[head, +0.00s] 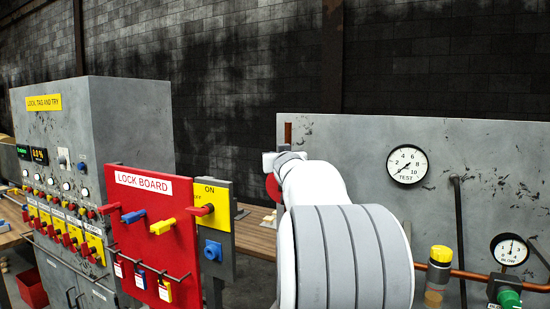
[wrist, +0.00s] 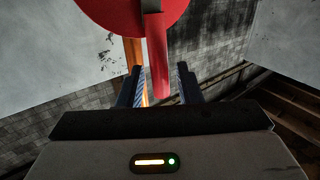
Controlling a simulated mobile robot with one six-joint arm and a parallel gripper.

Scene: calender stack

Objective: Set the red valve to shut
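The red valve (wrist: 130,12) shows in the wrist view as a round red disc at the top edge, cut off by the frame. Its red lever (wrist: 158,70) points down toward my gripper. A grey piece sits over the disc's middle. My gripper (wrist: 160,80) is open, with a dark finger on each side of the lever's lower end and a visible gap on both sides. I cannot tell how deep the lever reaches between the fingers. In the head view the red valve (head: 272,187) shows only as a red sliver beside my arm, which hides the rest.
A copper pipe (wrist: 133,52) runs behind the lever. A grey panel (head: 470,150) carries a test gauge (head: 407,164), a second gauge (head: 510,249) and a green-handled valve (head: 508,296). A red lock board (head: 150,215) and a grey cabinet (head: 130,130) stand left.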

